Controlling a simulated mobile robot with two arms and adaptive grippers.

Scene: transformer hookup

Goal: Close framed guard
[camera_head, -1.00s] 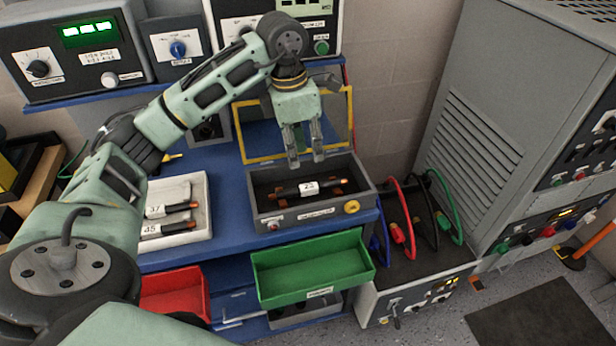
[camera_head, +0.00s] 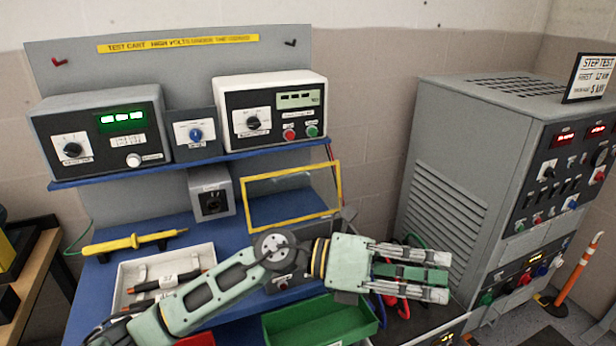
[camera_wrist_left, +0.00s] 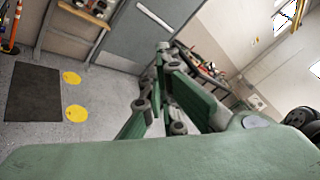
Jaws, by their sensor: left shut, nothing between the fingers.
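The framed guard (camera_head: 290,172), a clear pane in a yellow frame, stands raised at the back of the grey test box in the head view. My left gripper (camera_head: 447,274) is shut and empty. It points right, in front of and to the right of the guard, apart from it. The left wrist view shows the gripper's green fingers (camera_wrist_left: 165,100) over floor and a far wall, with no guard. My right gripper is not in view.
A white tray (camera_head: 122,296) with fuses and a yellow probe (camera_head: 128,243) lie left on the blue bench. Instruments stand on the shelf (camera_head: 190,162) above. A green bin (camera_head: 330,322) is below. A tall grey cabinet (camera_head: 440,190) stands right, close to the gripper.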

